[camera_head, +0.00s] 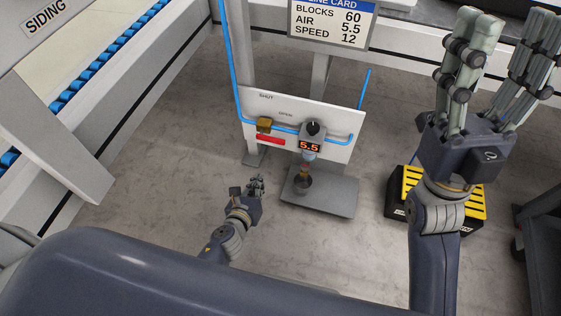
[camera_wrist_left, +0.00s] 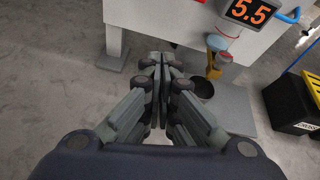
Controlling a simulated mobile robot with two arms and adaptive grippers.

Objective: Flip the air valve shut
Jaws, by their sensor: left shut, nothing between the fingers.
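The air valve (camera_head: 264,125) is a small brass body on the blue air line, on a white panel (camera_head: 343,117) marked SHUT and OPEN. Its red lever (camera_head: 270,140) lies nearly level just under the line, pointing right. My left gripper (camera_head: 257,186) is shut and empty, below the panel and apart from the lever in the head view. Its closed fingers also show in the left wrist view (camera_wrist_left: 161,66), where the valve cannot be made out. My right gripper (camera_head: 508,22) is raised at the right, its fingers apart and empty, far from the valve.
A regulator reading 5.5 (camera_head: 310,146) sits right of the valve, with a dark cup (camera_head: 303,184) below it on a grey base plate (camera_head: 335,197). A black and yellow box (camera_head: 470,208) stands at right. A conveyor (camera_head: 110,63) runs at left. The floor left of the panel is clear.

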